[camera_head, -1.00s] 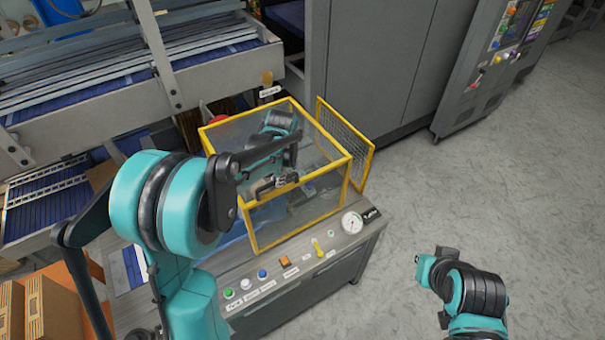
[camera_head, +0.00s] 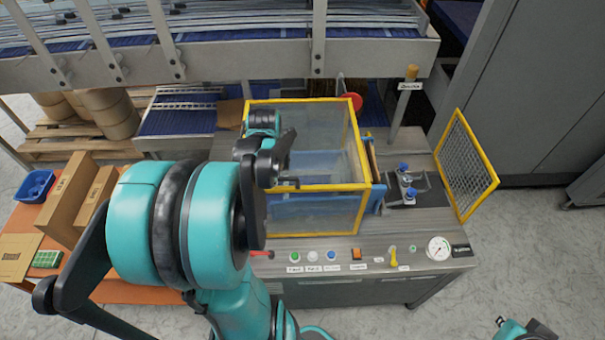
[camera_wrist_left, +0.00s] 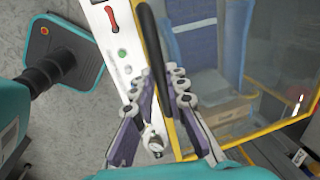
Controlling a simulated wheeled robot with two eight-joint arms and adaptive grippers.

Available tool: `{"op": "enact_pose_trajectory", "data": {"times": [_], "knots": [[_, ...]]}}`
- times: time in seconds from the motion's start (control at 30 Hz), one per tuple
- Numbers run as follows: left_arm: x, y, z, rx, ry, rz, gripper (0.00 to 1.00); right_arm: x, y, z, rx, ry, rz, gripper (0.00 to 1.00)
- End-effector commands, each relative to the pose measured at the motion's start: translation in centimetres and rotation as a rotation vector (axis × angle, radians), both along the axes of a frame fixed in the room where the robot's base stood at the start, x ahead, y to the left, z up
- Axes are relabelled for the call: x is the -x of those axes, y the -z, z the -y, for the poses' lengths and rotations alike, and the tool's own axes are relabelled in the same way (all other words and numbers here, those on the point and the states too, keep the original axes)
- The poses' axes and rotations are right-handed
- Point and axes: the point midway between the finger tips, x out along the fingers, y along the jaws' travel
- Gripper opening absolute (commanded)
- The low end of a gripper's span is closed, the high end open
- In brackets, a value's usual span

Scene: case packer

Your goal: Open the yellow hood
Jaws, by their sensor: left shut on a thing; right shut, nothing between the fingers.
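The yellow hood (camera_head: 310,187) is a clear-walled box with a yellow frame on the grey machine table. It stands left of the wire-mesh guard, with a wide gap between them. My left arm reaches over its left part and hides some of it. In the left wrist view, my left gripper (camera_wrist_left: 161,75) is shut on a black bar handle (camera_wrist_left: 150,40) beside the hood's yellow frame (camera_wrist_left: 250,136). My right gripper (camera_head: 502,322) is only partly in the bottom right of the head view, shut and empty, away from the hood.
The mesh guard (camera_head: 467,165) stands at the table's right edge. Blue-topped fixtures (camera_head: 405,185) sit uncovered between hood and guard. Buttons, a yellow lever (camera_head: 392,256) and a gauge (camera_head: 438,248) line the front. A conveyor (camera_head: 230,55) runs behind; cartons (camera_head: 68,197) stand left.

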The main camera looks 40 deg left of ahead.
Motion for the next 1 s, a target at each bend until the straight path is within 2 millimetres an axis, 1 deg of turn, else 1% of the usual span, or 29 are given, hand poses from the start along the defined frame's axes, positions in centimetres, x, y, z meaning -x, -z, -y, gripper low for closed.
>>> {"op": "enact_pose_trajectory", "data": {"times": [0.03, 0.1, 0.3, 0.47, 0.77, 0.8, 0.83, 0.87, 1.0], "knots": [[0.8, 0.0, -0.8, 0.001, -0.007, 0.0, 0.0, 0.0, 0.1, 0.0, 0.0, 0.0, 0.0, 0.0], [1.6, 0.0, -1.6, 0.0, -0.005, -0.001, 0.0, 0.0, 0.1, 0.0, 0.0, 0.0, 0.0, 0.0], [2.9, 0.0, -2.9, 0.0, -0.002, -0.001, 0.0, 0.0, 0.1, 0.0, 0.0, 0.0, 0.0, 0.0], [3.2, 0.0, -3.3, 0.001, 0.0, -0.001, 0.0, 0.0, 0.1, 0.0, 0.0, 0.0, 0.0, 0.0], [3.2, 0.0, -3.3, 0.0, 0.0, 0.0, 0.0, 0.0, 0.1, 0.0, 0.0, 0.0, 0.0, 0.0], [3.2, 0.0, -3.3, 0.0, 0.0, 0.0, 0.24, 0.0, 0.1, 0.0, 0.0, 0.0, 0.0, 0.0], [3.2, 0.0, -3.3, 0.0, 0.0, 0.0, 0.32, 0.0, 0.1, 0.0, 0.0, 0.0, 0.0, 0.0], [3.2, 0.0, -3.3, 0.0, 0.0, 0.0, 0.34, 0.0, 0.1, 0.0, 0.0, 0.0, 0.0, 0.0], [3.2, 0.0, -3.3, 0.0, 0.0, 0.0, 0.34, 0.0, 0.1, 0.0, 0.0, 0.0, 0.0, 0.0]]}}
